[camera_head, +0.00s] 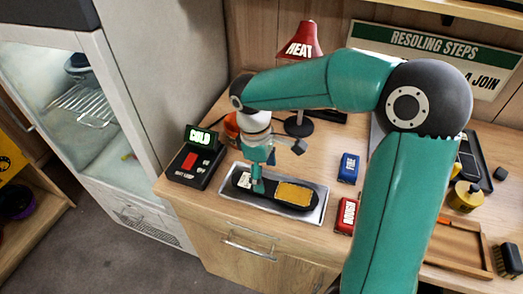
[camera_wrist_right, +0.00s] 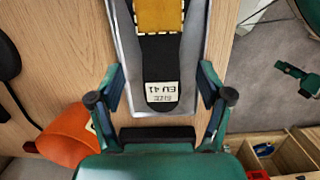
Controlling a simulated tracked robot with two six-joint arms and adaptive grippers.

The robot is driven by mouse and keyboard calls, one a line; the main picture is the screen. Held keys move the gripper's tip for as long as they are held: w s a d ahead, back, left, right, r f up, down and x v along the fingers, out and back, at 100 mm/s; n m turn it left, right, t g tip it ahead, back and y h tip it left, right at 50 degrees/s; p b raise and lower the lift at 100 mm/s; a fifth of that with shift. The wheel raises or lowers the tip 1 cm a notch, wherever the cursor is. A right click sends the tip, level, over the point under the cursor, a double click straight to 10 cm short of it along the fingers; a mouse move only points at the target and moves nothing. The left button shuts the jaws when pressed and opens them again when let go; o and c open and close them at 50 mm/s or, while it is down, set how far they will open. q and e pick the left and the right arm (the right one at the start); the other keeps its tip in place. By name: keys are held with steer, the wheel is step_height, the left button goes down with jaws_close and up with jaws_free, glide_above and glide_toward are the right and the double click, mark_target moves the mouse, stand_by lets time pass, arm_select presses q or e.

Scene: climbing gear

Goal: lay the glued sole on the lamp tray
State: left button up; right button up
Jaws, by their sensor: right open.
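The dark sole (camera_head: 242,180) lies in the shallow metal tray (camera_head: 228,195) on the bench, with a yellow glue patch (camera_head: 294,193) toward its right end. In the right wrist view the sole (camera_wrist_right: 158,55) lies inside the tray (camera_wrist_right: 196,30), its size label (camera_wrist_right: 162,91) facing up. My right gripper (camera_head: 258,185) is over the sole's left end; in its wrist view my right gripper (camera_wrist_right: 160,85) is open, fingers spread either side of that end, nothing between them gripped. Teal parts at the wrist view's right edge may be my left gripper; its jaws are unclear.
A red heat lamp (camera_head: 299,42) stands behind the tray. A box marked COLD (camera_head: 197,155) sits to the left. Blue (camera_head: 348,168) and red (camera_head: 346,215) blocks stand right of the tray. An orange object (camera_wrist_right: 70,140) is near my right gripper.

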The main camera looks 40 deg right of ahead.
step_height(320, 180, up, 8)
steer(key=w, duration=0.1)
steer(key=shift+a+r, duration=0.15)
steer(key=shift+a, duration=0.15)
steer(key=shift+r+p, duration=0.1)
steer(key=shift+p, duration=0.2)
